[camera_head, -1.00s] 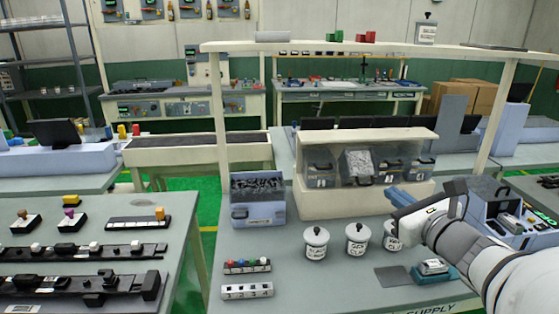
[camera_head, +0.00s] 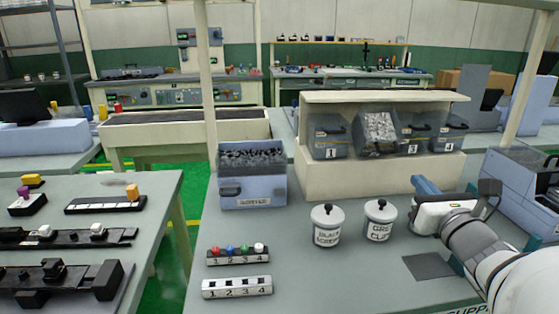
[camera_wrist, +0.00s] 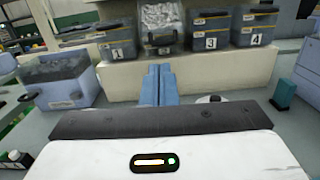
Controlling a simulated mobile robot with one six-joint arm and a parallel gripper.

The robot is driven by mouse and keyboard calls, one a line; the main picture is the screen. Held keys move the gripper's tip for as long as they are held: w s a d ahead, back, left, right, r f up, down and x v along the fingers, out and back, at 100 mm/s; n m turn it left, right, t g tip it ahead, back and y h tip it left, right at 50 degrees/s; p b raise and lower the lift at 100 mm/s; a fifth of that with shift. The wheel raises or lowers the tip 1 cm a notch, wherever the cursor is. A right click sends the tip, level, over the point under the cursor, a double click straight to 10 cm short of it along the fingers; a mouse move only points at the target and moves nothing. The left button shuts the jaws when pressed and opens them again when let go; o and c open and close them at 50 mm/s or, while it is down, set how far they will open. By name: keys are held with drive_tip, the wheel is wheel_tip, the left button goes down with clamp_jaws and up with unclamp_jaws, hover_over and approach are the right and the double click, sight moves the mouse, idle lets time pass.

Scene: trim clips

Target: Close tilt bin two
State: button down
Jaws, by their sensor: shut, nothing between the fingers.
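Tilt bin two (camera_head: 379,130) is the second from left in the cream rack (camera_head: 320,180). It is tipped forward and open, with pale clips showing in its mouth; it also shows in the wrist view (camera_wrist: 160,37). Bin one (camera_head: 328,137), bin three (camera_head: 414,132) and bin four (camera_head: 448,131) stand upright beside it. My gripper (camera_head: 422,184) has blue fingers and is in front of the rack, below and right of bin two in the head view. In the wrist view the fingers (camera_wrist: 156,72) are together and empty, pointing toward bin two, apart from it.
A blue open box of dark clips (camera_head: 252,180) stands left of the rack. Two white lidded pots (camera_head: 327,227) (camera_head: 380,222) stand on the bench between it and my arm. A numbered strip with coloured knobs (camera_head: 238,256) lies at the front left. A blue-grey machine (camera_head: 515,190) is at the right.

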wheel_tip(320, 180, down, 6)
drive_tip(key=b, duration=0.4)
drive_tip(key=w+r, duration=0.4)
drive_tip(key=w, duration=0.8)
drive_tip(key=shift+w, duration=0.4)
drive_tip(key=shift+r, duration=0.1)
drive_tip(key=shift+a, duration=0.1)
drive_tip(key=shift+w+r+g+p, duration=0.1)
drive_tip(key=shift+r+g+p, duration=0.25)
drive_tip(key=shift+p, duration=0.4)
